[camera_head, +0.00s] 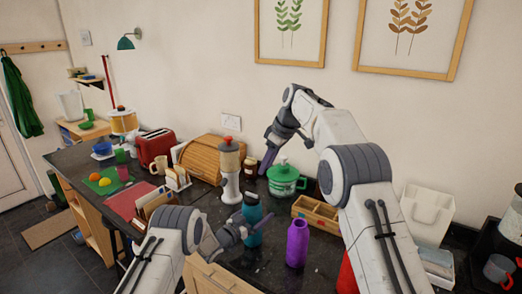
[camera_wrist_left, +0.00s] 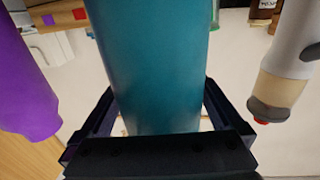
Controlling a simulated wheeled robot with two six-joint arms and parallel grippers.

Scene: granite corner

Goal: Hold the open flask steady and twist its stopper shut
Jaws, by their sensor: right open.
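The teal flask (camera_head: 253,224) stands on the dark counter in the head view, with a darker teal stopper (camera_head: 251,199) at its top. I cannot tell how firmly the stopper sits. My left gripper (camera_head: 243,230) is at the flask's side, with a finger on either side of the body. In the left wrist view the flask (camera_wrist_left: 155,65) fills the middle, and both fingertips lie against its edges; its top is out of that view. My right gripper (camera_head: 268,152) is open and empty, above and behind the flask, near the green pot.
A purple bottle (camera_head: 297,244) stands close to the right of the flask. A white grinder-like container (camera_head: 230,172) stands behind left, a green pot (camera_head: 284,181) behind, and a wooden box (camera_head: 316,212) to the right. A toast rack (camera_head: 178,179) and red toaster (camera_head: 154,147) are farther left.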

